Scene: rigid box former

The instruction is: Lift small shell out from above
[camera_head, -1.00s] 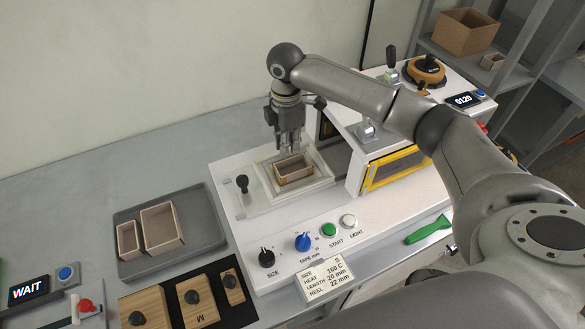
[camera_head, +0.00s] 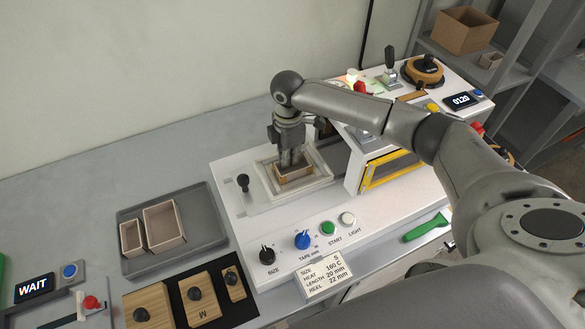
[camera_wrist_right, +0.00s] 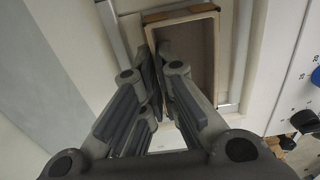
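The small shell (camera_head: 294,173), an open tan box with a brown lower band, sits in the white frame of the machine. My right gripper (camera_head: 291,161) points down over it, fingertips at the shell's far side. In the right wrist view the shell (camera_wrist_right: 201,62) is seen from above, partly covered by the fingers. The right gripper (camera_wrist_right: 157,60) has a narrow gap between its fingers, at the shell's left wall, one finger on the inner side. Contact with the wall cannot be made out. My left gripper is out of view.
A grey tray (camera_head: 211,232) on the left holds two open shells (camera_head: 164,225). Wooden formers (camera_head: 198,299) lie in front. A yellow-edged housing (camera_head: 393,168) stands close right of the frame. Knobs and buttons line the machine's front, beside a size card (camera_head: 323,279).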

